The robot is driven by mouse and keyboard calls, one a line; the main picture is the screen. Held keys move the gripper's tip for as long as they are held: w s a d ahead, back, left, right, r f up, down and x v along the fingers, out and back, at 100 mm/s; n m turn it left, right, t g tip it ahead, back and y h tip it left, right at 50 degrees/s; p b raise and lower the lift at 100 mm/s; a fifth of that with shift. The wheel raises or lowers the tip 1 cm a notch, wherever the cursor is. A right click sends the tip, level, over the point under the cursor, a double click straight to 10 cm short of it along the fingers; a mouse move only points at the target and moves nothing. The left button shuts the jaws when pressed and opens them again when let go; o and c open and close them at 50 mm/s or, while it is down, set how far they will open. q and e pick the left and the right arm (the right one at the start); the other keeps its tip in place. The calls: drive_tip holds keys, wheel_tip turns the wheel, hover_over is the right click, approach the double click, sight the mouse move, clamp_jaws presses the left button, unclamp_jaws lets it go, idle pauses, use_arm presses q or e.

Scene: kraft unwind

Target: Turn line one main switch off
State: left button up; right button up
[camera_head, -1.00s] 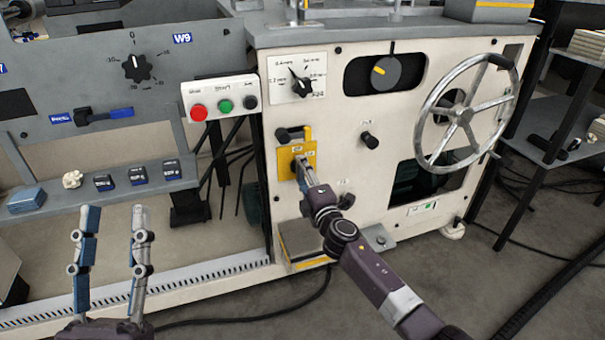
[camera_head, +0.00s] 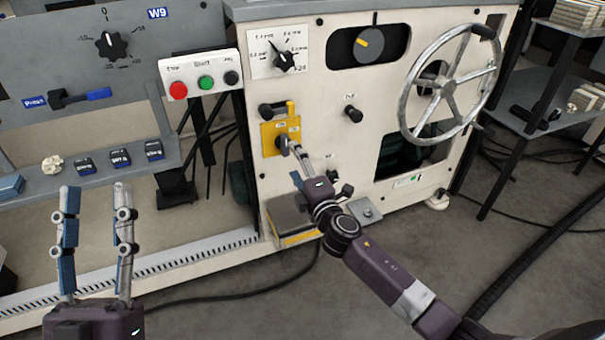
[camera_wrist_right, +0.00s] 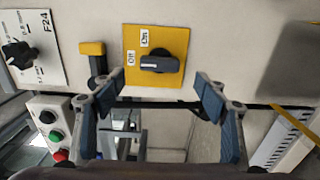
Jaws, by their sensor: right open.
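The main switch is a dark knob on a yellow plate (camera_head: 267,138) on the front of the cream machine. In the right wrist view, the knob (camera_wrist_right: 160,64) shows clearly, with two white labels that read Off and On. The knob lies in line with the Off label. My right gripper (camera_head: 294,147) is in front of the plate's lower right, partly covering the knob. In the right wrist view, my right gripper (camera_wrist_right: 208,100) is open, its fingers apart, empty and below the knob. My left gripper (camera_head: 94,190) is open and empty at the lower left.
A button box (camera_head: 199,78) with red, green and black buttons is left of the switch. A dial (camera_head: 280,58) is above it. A black-and-yellow handle (camera_wrist_right: 95,62) sits beside the plate. A spoked handwheel (camera_head: 447,83) stands out at the right.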

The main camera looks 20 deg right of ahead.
drive_tip(key=s, duration=0.5)
drive_tip(key=shift+s+d, duration=0.1)
drive_tip(key=shift+s, duration=0.05)
